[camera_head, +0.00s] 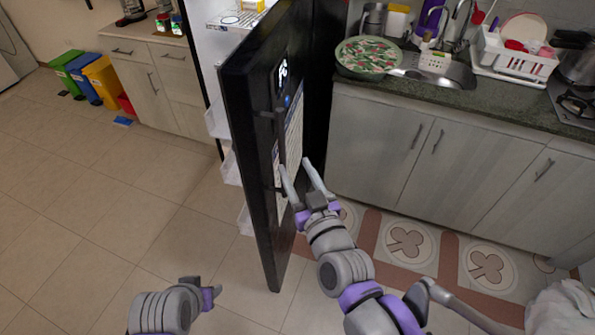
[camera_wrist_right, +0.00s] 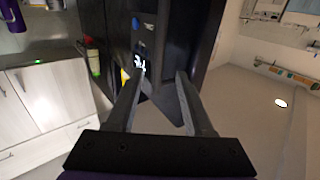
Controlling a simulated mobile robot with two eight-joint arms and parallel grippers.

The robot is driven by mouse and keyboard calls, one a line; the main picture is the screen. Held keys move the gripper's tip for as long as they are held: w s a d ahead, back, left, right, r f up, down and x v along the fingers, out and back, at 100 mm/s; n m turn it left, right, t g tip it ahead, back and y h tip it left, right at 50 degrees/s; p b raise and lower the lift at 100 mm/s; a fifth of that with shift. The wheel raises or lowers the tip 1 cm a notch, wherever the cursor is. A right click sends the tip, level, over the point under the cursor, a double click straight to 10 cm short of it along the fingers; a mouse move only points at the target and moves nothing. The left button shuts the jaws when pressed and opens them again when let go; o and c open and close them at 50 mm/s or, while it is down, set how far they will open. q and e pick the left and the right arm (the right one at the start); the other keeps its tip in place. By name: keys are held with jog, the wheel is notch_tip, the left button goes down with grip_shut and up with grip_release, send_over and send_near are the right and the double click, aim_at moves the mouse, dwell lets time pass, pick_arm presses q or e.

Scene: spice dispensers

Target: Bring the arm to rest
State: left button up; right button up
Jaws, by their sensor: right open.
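My right gripper (camera_head: 295,165) is open, with its fingertips close to the outer face of the black fridge door (camera_head: 250,90), near its long handle (camera_head: 281,145). I cannot tell whether a finger touches the handle. In the right wrist view the two fingers of the right gripper (camera_wrist_right: 160,75) are spread, with nothing seen held between them and dark fridge surfaces beyond. My left gripper (camera_head: 211,291) is low at the bottom left of the head view, above the floor; its finger gap does not show clearly.
The fridge door stands open, showing lit shelves (camera_head: 235,20). Colored bins (camera_head: 103,78) stand at the left. The tiled floor (camera_head: 90,200) at left is clear.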

jog(key=shift+s+f, duration=0.1)
dwell(0.4)
jog(key=s+d+f+m+g+h, duration=0.3)
jog(key=s+d+f+g+h, duration=0.2)
jog(key=s+d+f+g, duration=0.7)
jog(key=s+d+f, duration=0.2)
jog(key=s+f, duration=0.2)
jog(key=shift+s+f+p, duration=0.25)
jog(key=shift+f+p, duration=0.1)
jog(key=shift+f, duration=0.05)
